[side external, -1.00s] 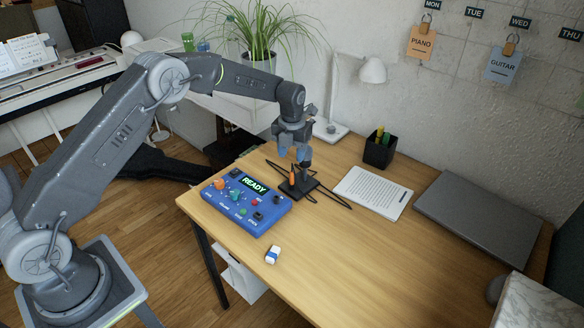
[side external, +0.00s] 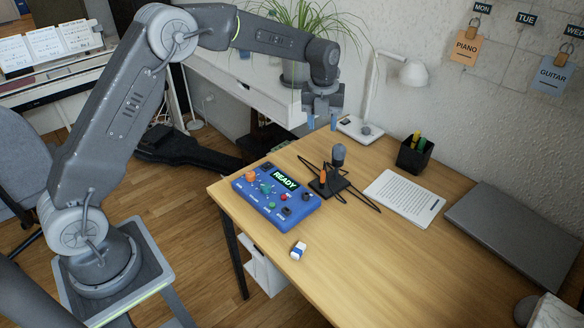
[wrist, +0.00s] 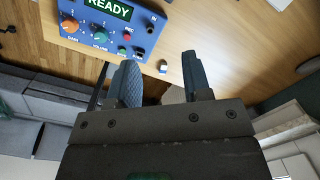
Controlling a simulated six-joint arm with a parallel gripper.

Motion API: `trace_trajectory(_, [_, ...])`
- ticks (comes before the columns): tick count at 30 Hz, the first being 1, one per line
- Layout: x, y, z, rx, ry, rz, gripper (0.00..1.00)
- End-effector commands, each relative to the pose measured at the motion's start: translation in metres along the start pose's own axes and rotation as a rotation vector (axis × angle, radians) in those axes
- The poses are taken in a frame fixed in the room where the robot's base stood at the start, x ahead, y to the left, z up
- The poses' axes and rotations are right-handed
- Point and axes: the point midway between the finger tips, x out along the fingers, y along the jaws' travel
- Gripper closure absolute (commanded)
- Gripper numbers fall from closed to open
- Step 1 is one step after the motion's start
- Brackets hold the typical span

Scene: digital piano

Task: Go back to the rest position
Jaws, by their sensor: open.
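My gripper (side external: 321,122) is raised above the back edge of the desk, fingers pointing down, open with nothing between them. In the wrist view its two blue fingers (wrist: 165,80) stand apart with a clear gap. A dark microphone (side external: 338,156) stands upright on a black base (side external: 327,184) below and to the right of my gripper, apart from it. The blue control box (side external: 275,198) lies on the desk with its screen reading READY. The box also shows at the top of the wrist view (wrist: 110,38).
The desk (side external: 350,255) also bears a white and blue eraser (side external: 298,250), a sheet of text (side external: 403,197), a black pen cup (side external: 414,154), a closed laptop (side external: 515,230) and a white lamp (side external: 412,73). A plant (side external: 300,30) stands behind my arm. The desk's front middle is clear.

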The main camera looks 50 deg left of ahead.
Motion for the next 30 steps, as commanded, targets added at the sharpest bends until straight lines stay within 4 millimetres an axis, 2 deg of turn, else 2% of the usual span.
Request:
trace_trajectory(1, [-0.025, 0.005, -0.011, -0.108, -0.021, -0.017, 0.55])
trace_trajectory(6, [-0.085, 0.028, -0.052, -0.524, -0.063, -0.078, 0.55])
trace_trajectory(9, [-0.113, 0.044, -0.08, -0.768, -0.076, -0.123, 0.55])
trace_trajectory(15, [-0.151, 0.082, -0.141, -1.253, -0.07, -0.232, 0.55])
trace_trajectory(21, [-0.164, 0.124, -0.204, -1.734, -0.013, -0.354, 0.55])
trace_trajectory(27, [-0.155, 0.16, -0.256, -2.156, 0.09, -0.463, 0.55])
trace_trajectory(30, [-0.148, 0.171, -0.272, -2.299, 0.139, -0.499, 0.55])
